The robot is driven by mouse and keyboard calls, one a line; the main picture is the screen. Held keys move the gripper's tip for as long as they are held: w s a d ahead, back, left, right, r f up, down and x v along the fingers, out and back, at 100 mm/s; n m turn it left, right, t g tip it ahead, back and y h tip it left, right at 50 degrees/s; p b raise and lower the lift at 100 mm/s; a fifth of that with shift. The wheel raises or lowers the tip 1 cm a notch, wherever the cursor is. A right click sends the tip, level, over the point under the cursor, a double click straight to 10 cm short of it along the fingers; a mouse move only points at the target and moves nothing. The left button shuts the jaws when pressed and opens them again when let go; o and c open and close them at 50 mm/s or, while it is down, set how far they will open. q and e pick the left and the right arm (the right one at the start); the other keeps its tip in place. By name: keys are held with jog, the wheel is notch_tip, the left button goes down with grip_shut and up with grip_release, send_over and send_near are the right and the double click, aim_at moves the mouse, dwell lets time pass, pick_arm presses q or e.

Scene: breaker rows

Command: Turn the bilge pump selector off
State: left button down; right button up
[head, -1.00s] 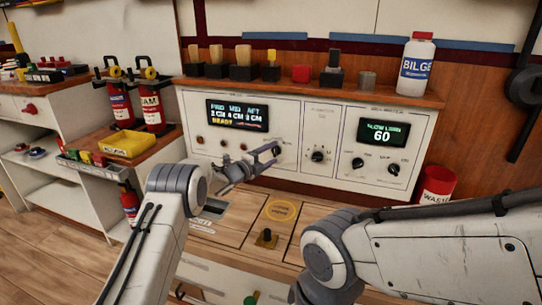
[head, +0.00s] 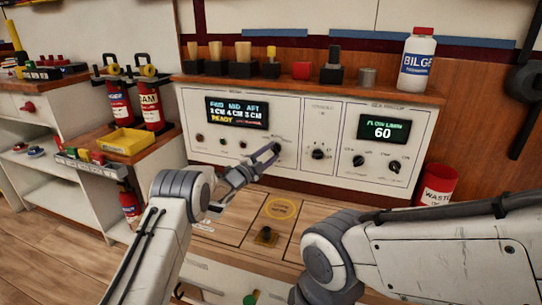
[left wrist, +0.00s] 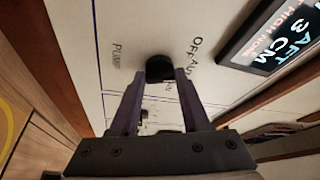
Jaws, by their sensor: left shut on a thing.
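The bilge pump selector is a black round knob (head: 277,147) on the white panel's left section, right of the screen. It also shows in the left wrist view (left wrist: 159,66), with lettering around it that includes PUMP and OFF. My left gripper (head: 268,156) reaches the panel from the lower left. In the left wrist view its two fingers stand on either side of the knob, shut on it. The knob's pointer is hidden, so I cannot tell its setting. My right arm crosses the lower right of the head view; its gripper is out of frame.
A lit screen (head: 237,113) reads FWD MID AFT and READY. Another knob (head: 318,153) and a screen showing 60 (head: 384,130) are to the right. A bottle marked BILGE (head: 417,60) stands on the shelf above. A yellow tray (head: 124,141) is at the left.

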pick_arm(q)
jog(key=shift+f+n+t+y+b, duration=0.15)
jog(key=shift+n+t+b, duration=0.3)
jog(key=shift+n, duration=0.9)
jog(key=shift+f+n+t+y+b, duration=0.2)
jog(key=shift+n+t, duration=0.45)
jog(key=shift+n, duration=0.7)
jog(key=shift+r, duration=0.1)
jog(key=shift+c, duration=1.9)
grip_release()
jog(key=shift+d, duration=0.1)
jog(key=shift+s, duration=0.15)
jog(key=shift+s+a+p, duration=0.25)
jog(key=shift+a+p, duration=0.05)
jog(key=p+v, duration=0.3)
jog(key=v, duration=0.6)
jog(key=shift+s+f, duration=0.25)
jog(key=shift+f, duration=0.05)
jog(key=shift+r, duration=0.1)
